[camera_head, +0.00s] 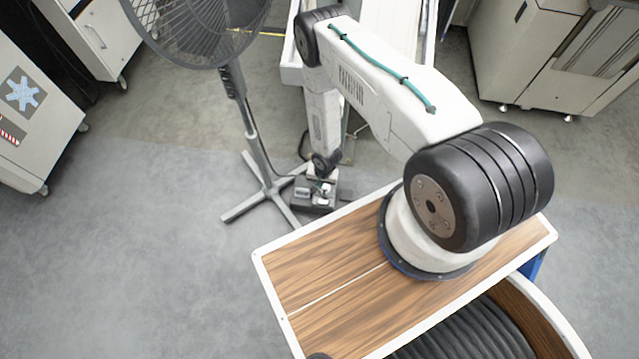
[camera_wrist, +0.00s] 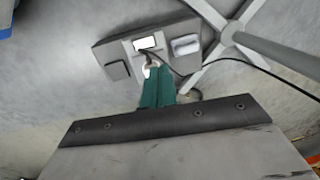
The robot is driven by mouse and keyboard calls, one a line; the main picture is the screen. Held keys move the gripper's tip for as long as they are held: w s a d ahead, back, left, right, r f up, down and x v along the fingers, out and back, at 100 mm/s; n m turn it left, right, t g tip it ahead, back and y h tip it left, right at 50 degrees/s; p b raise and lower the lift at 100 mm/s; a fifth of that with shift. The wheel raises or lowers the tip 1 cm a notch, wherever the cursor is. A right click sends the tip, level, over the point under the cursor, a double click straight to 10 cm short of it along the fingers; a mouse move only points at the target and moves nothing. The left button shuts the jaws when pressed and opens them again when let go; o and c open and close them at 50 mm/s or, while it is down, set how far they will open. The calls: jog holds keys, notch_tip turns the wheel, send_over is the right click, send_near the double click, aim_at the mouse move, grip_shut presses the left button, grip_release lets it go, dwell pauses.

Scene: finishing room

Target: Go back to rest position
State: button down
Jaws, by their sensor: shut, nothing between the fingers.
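My arm reaches out from its wooden-topped base and bends down toward the floor in the head view. My gripper (camera_wrist: 157,88), with teal fingers, shows in the wrist view; its fingers are together with nothing held. It points at a dark grey floor box (camera_wrist: 118,70) with a white patch and a raised light-grey part on top. The box also shows in the head view (camera_head: 302,202), on the floor just below the arm's end. The fingertips overlap the box's near edge in the wrist view; I cannot tell whether they touch it.
A standing fan (camera_head: 195,28) is left of my arm; its cross-shaped foot (camera_head: 262,190) lies beside the box. A black cable (camera_wrist: 258,64) runs by the box. A white bench (camera_head: 388,25) stands behind my arm. Cabinets (camera_head: 530,55) stand at the right. Floor at left is clear.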

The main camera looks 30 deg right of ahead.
dwell(0.3)
jog(key=s+d+r+n+g+h, duration=0.1)
jog(key=s+d+r+n+g, duration=0.15)
jog(key=s+r+g, duration=0.35)
notch_tip(320, 180, up, 43)
jog(key=w+n+h, duration=0.1)
jog(key=w+n, duration=0.2)
jog(key=n, duration=0.1)
jog(key=s+r+t, duration=0.2)
jog(key=s+r, duration=0.4)
jog(key=r, duration=0.4)
jog(key=s+a+r+t, duration=0.1)
jog(key=s+r+t, duration=0.1)
jog(key=s+r, duration=0.4)
jog(key=s+a+r+t, duration=0.1)
jog(key=s+r, duration=0.6)
jog(key=r, duration=0.7)
jog(key=shift+r+n+t+y, duration=0.2)
jog(key=shift+n+t+y, duration=0.2)
jog(key=shift+t, duration=0.4)
